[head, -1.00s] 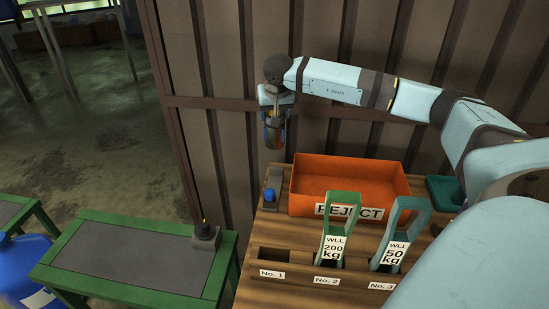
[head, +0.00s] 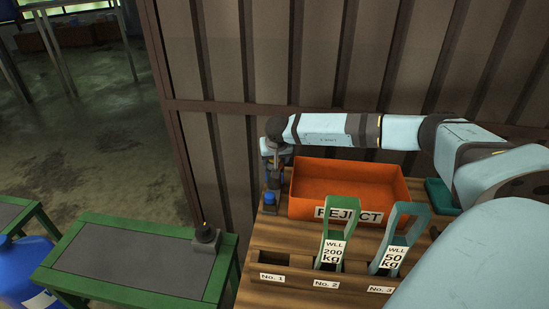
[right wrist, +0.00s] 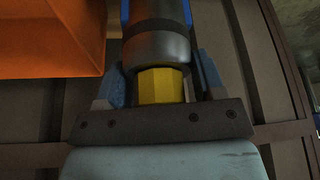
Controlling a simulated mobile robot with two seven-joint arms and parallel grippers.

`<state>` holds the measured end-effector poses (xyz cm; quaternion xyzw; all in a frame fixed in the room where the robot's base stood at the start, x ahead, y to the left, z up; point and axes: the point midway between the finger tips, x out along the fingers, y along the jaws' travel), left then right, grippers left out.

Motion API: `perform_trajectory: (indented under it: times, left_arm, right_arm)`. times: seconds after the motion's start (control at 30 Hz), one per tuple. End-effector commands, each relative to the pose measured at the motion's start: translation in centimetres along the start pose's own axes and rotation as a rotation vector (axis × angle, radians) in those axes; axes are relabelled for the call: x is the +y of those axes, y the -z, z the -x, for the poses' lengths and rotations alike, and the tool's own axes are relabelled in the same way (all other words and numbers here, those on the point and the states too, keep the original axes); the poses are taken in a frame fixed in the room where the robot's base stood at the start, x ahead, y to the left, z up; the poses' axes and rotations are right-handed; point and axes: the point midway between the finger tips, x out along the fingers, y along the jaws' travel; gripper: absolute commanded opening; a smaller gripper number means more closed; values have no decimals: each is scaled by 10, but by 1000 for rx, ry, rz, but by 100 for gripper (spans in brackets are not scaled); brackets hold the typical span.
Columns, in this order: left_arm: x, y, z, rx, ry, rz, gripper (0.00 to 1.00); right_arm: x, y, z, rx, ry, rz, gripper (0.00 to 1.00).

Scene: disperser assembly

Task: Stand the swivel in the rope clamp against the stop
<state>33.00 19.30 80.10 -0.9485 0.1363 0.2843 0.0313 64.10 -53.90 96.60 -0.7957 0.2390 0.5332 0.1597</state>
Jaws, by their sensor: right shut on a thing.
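The swivel (right wrist: 160,47), a dark grey cylinder with a yellow faceted part and some blue, is in my right gripper, between its two blue fingers in the right wrist view. In the head view my right gripper (head: 273,164) points down at the far left edge of the wooden bench, over the rope clamp (head: 269,210), a small grey fixture with a blue knob. The swivel is mostly hidden there by the gripper and knob. I cannot tell whether it touches the clamp or the stop. My left gripper is not in view.
An orange REJECT bin (head: 345,185) stands close right of the clamp. Two tall tagged handles (head: 336,220) stand in a numbered wooden rack (head: 300,268) in front. A green-framed table (head: 130,260) with a small dark fixture (head: 206,238) is at left. A corrugated wall is behind.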

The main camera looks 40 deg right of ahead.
Motion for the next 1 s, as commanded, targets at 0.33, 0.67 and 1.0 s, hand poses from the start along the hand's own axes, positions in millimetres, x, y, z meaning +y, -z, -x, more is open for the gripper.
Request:
perform_trajectory:
  times: [0.33, 0.67, 1.0]
  left_arm:
    - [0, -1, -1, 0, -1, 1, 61]
    - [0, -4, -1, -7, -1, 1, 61]
    - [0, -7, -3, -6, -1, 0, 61]
  right_arm:
    - [0, -1, -2, 1, 1, 0, 68]
    - [0, 0, -2, 1, 1, 0, 89]
    - [0, 1, 40, 3, 3, 0, 89]
